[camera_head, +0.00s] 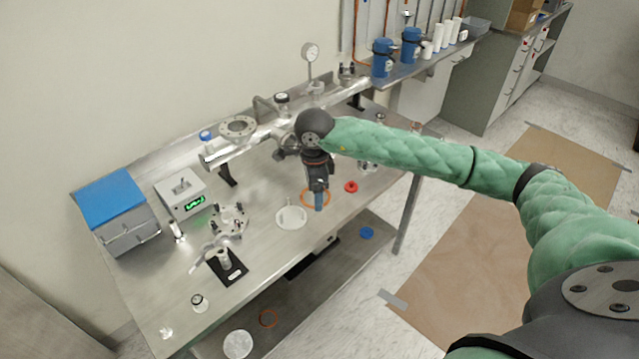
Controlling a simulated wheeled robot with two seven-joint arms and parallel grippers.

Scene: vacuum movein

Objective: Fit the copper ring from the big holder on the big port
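A copper-orange ring (303,194) shows around and behind the tips of my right gripper (319,204). The gripper points down over the bench with blue tips close together. I cannot tell whether it grips the ring or whether the ring is lifted. A round white holder (291,219) with a small upright post stands just left of the tips. A steel tube assembly runs along the back of the bench, with a wide round flange port (238,127) facing up. Another round flange fitting (230,220) stands nearer the front left. My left gripper is out of view.
A grey box with a green display (182,195) and a blue-topped case (112,207) stand at left. A second orange ring (268,317) and a white disc (237,344) lie on the lower shelf.

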